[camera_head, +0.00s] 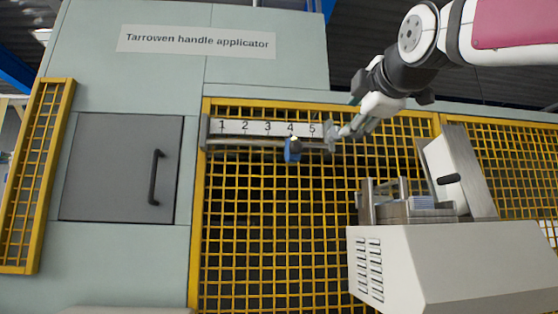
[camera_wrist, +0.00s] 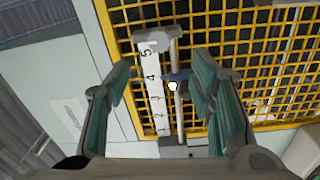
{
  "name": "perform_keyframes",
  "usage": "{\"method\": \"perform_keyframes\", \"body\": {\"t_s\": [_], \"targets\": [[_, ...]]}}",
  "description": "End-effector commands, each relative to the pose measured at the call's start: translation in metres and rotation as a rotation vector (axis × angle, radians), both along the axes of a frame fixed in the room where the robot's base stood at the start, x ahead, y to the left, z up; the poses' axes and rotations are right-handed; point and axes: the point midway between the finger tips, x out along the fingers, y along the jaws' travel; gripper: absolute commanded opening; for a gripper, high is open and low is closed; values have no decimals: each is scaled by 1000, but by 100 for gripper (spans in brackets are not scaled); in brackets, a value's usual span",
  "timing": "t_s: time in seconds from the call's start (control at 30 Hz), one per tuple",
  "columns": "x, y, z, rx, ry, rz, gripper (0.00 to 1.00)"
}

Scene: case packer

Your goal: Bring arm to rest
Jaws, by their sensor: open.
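My gripper (camera_head: 345,130) is raised on my arm at the upper right in the head view, just right of the number 5 end of a numbered scale. In the wrist view my gripper (camera_wrist: 165,90) shows its two green-padded fingers wide apart with nothing held between them. The numbered scale (camera_head: 255,128), marked 1 to 5, has a rail below it and a blue slider (camera_head: 292,150) near number 4. The scale (camera_wrist: 152,90) and the blue slider (camera_wrist: 177,76) also show between the fingers in the wrist view, beyond them. I cannot tell whether a fingertip touches the scale's end.
A yellow mesh guard (camera_head: 270,220) stands behind the scale. A pale machine (camera_head: 440,265) with a tilted panel (camera_head: 465,170) is below my arm at the right.

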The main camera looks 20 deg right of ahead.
Motion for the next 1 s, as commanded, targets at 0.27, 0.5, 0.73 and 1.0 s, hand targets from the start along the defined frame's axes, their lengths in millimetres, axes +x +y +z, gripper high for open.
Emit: {"method": "perform_keyframes", "body": {"t_s": [0.27,0.5,0.73,1.0], "targets": [[1,1,-4,12,6,4,49],[8,33,-99,307,140,54,49],[-12,87,-248,743,365,8,49],[-78,139,-412,1156,599,-231,49]]}}
